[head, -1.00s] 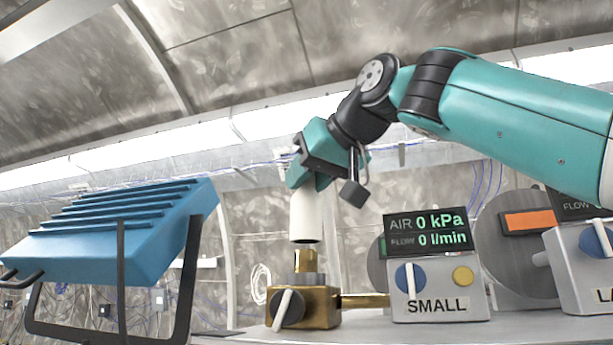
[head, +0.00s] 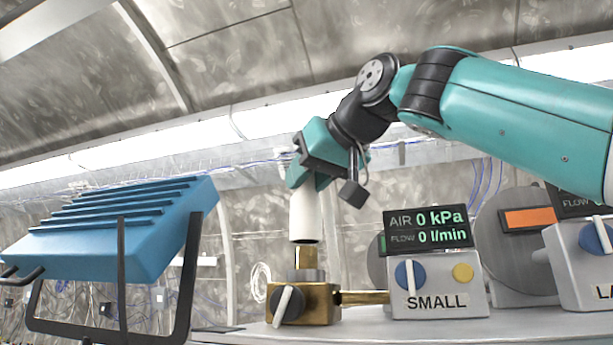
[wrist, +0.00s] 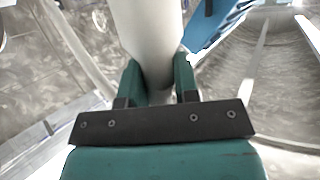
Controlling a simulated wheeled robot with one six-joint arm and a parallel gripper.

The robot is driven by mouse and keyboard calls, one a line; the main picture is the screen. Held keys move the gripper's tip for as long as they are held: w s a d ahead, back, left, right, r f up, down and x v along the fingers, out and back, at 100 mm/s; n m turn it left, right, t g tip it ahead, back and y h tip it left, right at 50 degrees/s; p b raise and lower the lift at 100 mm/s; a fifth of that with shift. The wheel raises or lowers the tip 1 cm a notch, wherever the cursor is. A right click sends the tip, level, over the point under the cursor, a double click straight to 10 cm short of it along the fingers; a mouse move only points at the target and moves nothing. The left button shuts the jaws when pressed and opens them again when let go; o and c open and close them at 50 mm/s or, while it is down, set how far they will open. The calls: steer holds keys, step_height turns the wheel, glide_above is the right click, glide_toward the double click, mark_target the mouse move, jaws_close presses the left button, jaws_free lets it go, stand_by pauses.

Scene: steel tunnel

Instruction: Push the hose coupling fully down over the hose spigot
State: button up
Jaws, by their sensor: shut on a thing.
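The hose coupling (head: 304,219) is a white upright cylinder below my gripper (head: 303,180) in the head view. My gripper is shut on it; in the wrist view the two teal fingers (wrist: 158,82) press on both sides of the white coupling (wrist: 147,35). The brass hose spigot (head: 305,258) stands upright on a brass valve block (head: 318,305) directly under the coupling. The coupling's lower rim is at or just above the spigot's top; whether they touch I cannot tell. Most of the spigot's length shows below the rim.
A grey box marked SMALL (head: 437,297) stands right of the valve block, joined by a brass pipe, with a display (head: 427,229) reading 0 kPa and 0 l/min. A blue ribbed unit (head: 110,228) on a black stand is at left. The bench front (head: 400,332) is clear.

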mark_target(315, 203)
steer(key=shift+f+b, duration=2.4)
steer(key=shift+f, duration=0.4)
steer(key=o, duration=1)
steer(key=b+v, duration=0.1)
steer(key=v, duration=1.6)
steer(key=shift+s+r, duration=0.15)
steer(key=shift+s, duration=0.05)
steer(key=shift+d, duration=0.1)
